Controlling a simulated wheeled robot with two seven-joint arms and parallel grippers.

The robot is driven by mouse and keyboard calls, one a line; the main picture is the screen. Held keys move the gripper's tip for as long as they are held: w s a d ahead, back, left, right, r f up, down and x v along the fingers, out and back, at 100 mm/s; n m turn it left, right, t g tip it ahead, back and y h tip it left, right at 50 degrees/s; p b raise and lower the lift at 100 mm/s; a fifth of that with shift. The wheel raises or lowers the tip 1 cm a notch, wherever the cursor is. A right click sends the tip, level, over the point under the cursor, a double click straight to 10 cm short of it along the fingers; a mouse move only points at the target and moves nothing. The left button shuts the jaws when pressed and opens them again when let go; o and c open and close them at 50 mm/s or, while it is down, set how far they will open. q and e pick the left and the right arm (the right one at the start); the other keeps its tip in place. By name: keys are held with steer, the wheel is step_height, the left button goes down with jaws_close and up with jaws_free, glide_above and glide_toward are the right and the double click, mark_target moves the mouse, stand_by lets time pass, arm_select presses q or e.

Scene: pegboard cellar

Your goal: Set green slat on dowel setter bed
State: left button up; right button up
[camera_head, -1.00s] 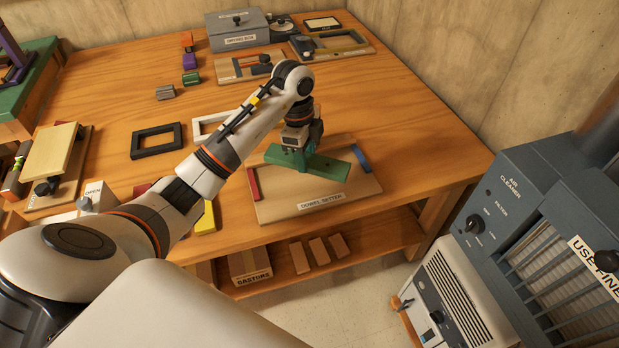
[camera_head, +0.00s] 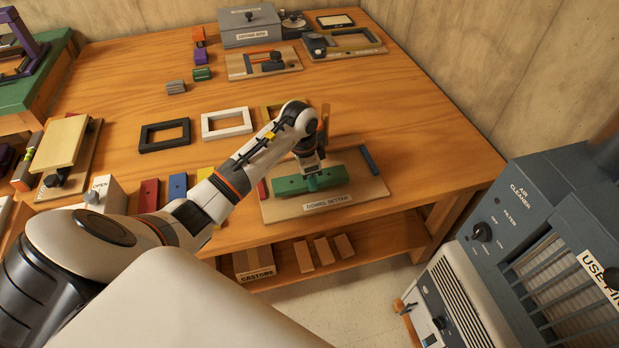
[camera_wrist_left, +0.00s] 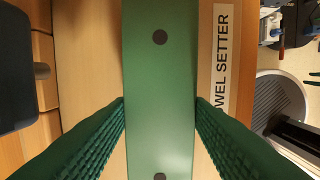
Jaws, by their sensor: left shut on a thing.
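The green slat (camera_head: 290,186) is over the front part of the dowel setter (camera_head: 372,192), a wooden board with a label on its front edge. My left gripper (camera_head: 312,181) is shut on the slat from above near its middle. In the left wrist view the slat (camera_wrist_left: 160,75) runs lengthwise between the two green finger pads, with dark holes along it and the board (camera_wrist_left: 88,60) below. The slat lies roughly parallel to the label. I cannot tell whether it touches the board. My right gripper is not in view.
A red block (camera_head: 262,190) and a blue block (camera_head: 368,160) sit at the board's sides. White (camera_head: 226,123) and black (camera_head: 165,136) frames lie behind my arm. Red (camera_head: 149,195) and blue (camera_head: 178,187) slats lie left. An air cleaner (camera_head: 545,225) stands at right.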

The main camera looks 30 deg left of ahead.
arm_select(q)
steer(key=shift+f, duration=0.75)
steer(key=shift+f, duration=0.1)
steer(key=o, duration=1)
steer(key=shift+o, duration=0.2)
step_height(320, 180, up, 12)
steer(key=s+a, duration=0.1)
steer(key=shift+d, duration=0.1)
